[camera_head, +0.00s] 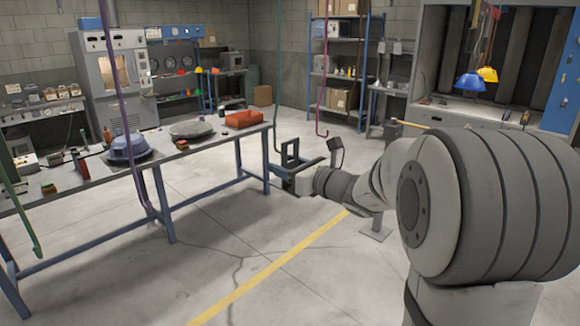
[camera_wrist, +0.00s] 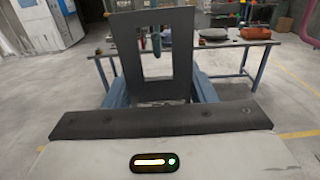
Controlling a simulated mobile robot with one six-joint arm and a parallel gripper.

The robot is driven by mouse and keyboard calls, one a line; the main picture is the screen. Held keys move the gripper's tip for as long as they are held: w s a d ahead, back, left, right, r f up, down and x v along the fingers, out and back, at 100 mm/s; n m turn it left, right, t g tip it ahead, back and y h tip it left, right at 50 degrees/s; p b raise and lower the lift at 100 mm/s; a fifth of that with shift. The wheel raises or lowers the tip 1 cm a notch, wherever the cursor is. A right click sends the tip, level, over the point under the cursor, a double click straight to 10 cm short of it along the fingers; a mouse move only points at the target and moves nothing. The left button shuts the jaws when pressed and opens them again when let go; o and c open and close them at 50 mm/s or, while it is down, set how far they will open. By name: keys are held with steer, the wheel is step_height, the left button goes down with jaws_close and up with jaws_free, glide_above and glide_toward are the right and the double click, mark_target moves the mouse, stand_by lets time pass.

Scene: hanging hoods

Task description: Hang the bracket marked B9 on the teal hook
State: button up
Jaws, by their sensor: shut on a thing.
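My gripper (camera_head: 300,170) is shut on a dark grey bracket (camera_head: 291,147), a flat frame with a rectangular window. In the wrist view the bracket (camera_wrist: 128,60) stands upright between the blue-grey fingers. No B9 marking can be read on it. A thin teal hook (camera_head: 279,65) hangs down behind or beside the bracket in the head view; its lower end is close to the bracket in the picture, and I cannot tell the gap in depth.
A purple hook (camera_head: 119,90) and a green hook (camera_head: 22,210) hang by the workbench (camera_head: 110,176) on the left. A pink hook (camera_head: 320,100) hangs right of the teal one.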

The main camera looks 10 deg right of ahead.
mark_target(279, 179)
steer(key=shift+w+a, duration=0.1)
steer(key=shift+a, duration=0.05)
steer(key=shift+b+x, duration=0.3)
steer(key=shift+x, duration=1.05)
steer(key=shift+f+b, duration=1.35)
steer(key=shift+b, duration=0.15)
steer(key=shift+r, duration=0.1)
steer(key=o, duration=1.4)
